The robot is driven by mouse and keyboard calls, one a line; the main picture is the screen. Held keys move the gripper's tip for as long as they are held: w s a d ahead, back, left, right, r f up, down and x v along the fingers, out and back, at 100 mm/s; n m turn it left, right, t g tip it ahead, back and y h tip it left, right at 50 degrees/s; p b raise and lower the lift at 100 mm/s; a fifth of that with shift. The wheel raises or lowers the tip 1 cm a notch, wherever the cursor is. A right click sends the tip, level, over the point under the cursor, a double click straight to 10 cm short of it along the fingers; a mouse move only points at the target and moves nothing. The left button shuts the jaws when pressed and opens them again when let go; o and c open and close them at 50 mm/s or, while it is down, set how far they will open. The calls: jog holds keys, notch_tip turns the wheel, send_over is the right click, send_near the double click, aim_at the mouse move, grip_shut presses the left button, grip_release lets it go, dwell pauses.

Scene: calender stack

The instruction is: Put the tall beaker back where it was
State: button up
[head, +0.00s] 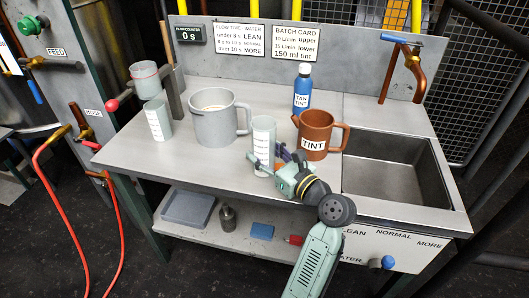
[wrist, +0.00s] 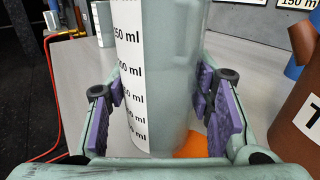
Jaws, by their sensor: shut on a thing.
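The tall beaker (head: 263,137) is pale green and upright, with a white scale strip, at the front middle of the steel bench. My gripper (head: 268,163) is shut on it from the front right. In the wrist view the beaker (wrist: 172,60) fills the space between the purple pads of my gripper (wrist: 158,92), with the scale to the left. An orange patch (wrist: 190,147) shows on the bench beside the beaker's base. I cannot tell whether the base touches the bench.
The brown TINT jug (head: 315,135) stands close right of the beaker, before the sink (head: 395,170). A grey pot (head: 218,125) and a shorter beaker (head: 157,121) stand left. Bare bench (head: 190,165) lies front left.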

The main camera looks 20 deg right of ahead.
jog(key=shift+f, duration=0.15)
jog(key=o, duration=1.3)
jog(key=b+v, duration=0.1)
jog(key=v, duration=1.1)
